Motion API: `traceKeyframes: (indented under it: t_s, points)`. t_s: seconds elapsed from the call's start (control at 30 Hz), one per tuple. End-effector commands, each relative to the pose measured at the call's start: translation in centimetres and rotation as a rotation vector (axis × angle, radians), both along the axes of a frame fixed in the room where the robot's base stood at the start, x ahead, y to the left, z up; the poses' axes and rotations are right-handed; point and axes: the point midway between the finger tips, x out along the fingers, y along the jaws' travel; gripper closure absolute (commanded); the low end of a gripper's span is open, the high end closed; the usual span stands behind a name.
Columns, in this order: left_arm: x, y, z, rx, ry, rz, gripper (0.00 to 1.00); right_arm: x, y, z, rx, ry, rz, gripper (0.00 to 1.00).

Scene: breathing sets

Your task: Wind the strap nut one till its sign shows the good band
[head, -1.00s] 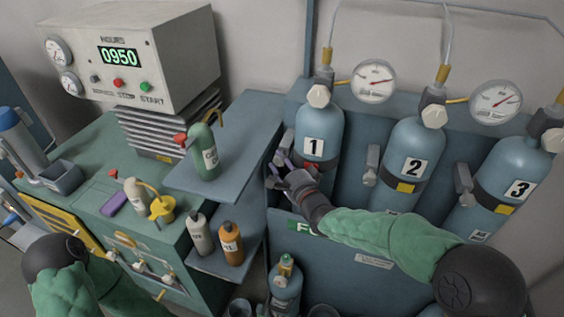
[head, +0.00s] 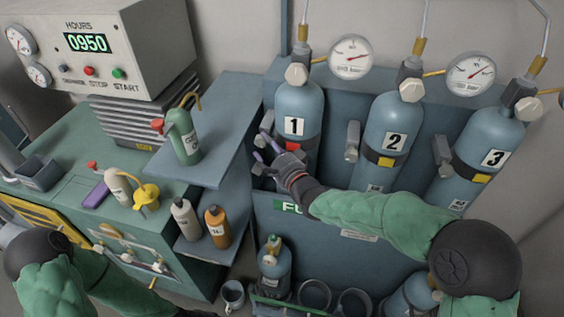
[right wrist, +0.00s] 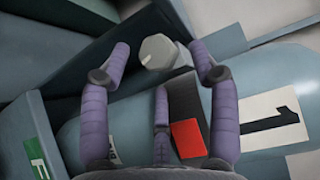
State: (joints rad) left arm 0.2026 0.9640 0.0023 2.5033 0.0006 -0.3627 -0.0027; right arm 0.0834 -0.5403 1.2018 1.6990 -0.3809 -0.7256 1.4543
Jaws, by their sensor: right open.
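Cylinder one (head: 296,105), blue with a "1" label, stands in the rack. Its dark strap has a red sign (head: 291,147); this red sign also shows in the right wrist view (right wrist: 187,138). The strap nut one, a grey hex nut (right wrist: 158,52), shows in the right wrist view, between and just beyond the fingertips. My right gripper (head: 267,149) is at the left side of cylinder one, and its purple fingers are spread around the nut with gaps visible (right wrist: 161,68). It is open and holds nothing. My left gripper is out of view; only its arm shows.
Cylinders two (head: 394,120) and three (head: 491,140) stand to the right with yellow signs on their straps. A blue shelf (head: 215,125) with a green bottle (head: 184,137) is left of the rack. The rack's front panel (head: 335,220) lies below my right forearm.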

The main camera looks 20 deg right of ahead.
Motion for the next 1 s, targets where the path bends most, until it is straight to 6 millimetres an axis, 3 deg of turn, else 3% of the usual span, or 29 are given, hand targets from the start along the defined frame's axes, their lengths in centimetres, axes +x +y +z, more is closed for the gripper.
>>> traceKeyframes:
  t_s: [0.3,0.5,0.7,1.0]
  points:
    - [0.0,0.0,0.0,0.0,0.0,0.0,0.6,-5.4,-1.2,0.3,0.0,-0.001,-0.004,0.39]
    - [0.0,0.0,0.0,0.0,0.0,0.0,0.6,-8.0,-1.7,0.3,0.0,-0.001,-0.005,0.39]
    - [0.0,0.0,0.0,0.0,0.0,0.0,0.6,-9.2,-1.9,0.3,0.0,0.0,-0.003,0.39]
    - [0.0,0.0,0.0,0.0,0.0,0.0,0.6,-9.3,-1.9,0.3,0.0,0.0,-0.003,0.39]
